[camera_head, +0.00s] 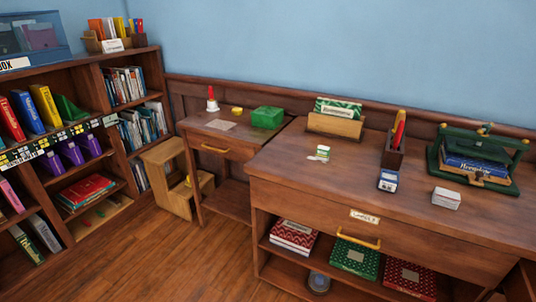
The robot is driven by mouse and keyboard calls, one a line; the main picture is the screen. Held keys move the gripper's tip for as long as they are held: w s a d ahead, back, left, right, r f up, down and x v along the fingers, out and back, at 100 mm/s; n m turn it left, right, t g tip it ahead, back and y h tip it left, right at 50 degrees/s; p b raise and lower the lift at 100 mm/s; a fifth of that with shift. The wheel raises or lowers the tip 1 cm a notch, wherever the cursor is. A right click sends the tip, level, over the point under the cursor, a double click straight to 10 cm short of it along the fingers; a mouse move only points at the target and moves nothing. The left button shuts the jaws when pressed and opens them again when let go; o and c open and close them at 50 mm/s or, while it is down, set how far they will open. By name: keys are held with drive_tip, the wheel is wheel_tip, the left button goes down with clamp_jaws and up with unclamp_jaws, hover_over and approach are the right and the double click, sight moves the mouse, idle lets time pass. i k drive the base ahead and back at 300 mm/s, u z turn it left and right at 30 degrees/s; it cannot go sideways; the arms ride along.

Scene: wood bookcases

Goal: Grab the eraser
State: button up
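No object is clearly labelled as an eraser. A small white block with a green band (323,151) lies on the top of the larger desk and looks like one; a little white piece lies at its left. A small blue and white block (388,181) in front of the pen holder could also be an eraser; I cannot tell which. Both rest on the desk top (290,168) with nothing covering them. My gripper is not in view.
A wooden pen holder (392,157), a card stand (334,124), a white stack (446,198) and a green book press (440,158) stand on the desk. A smaller table (190,123) holds a green box (267,117). Bookcases (95,65) stand left; the floor (165,250) before them is clear.

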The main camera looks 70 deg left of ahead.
sight(323, 152)
drive_tip(key=u, duration=2.8)
drive_tip(key=i, duration=1.05)
drive_tip(key=z, duration=0.5)
drive_tip(key=i, duration=0.8)
drive_tip(key=z, duration=0.8)
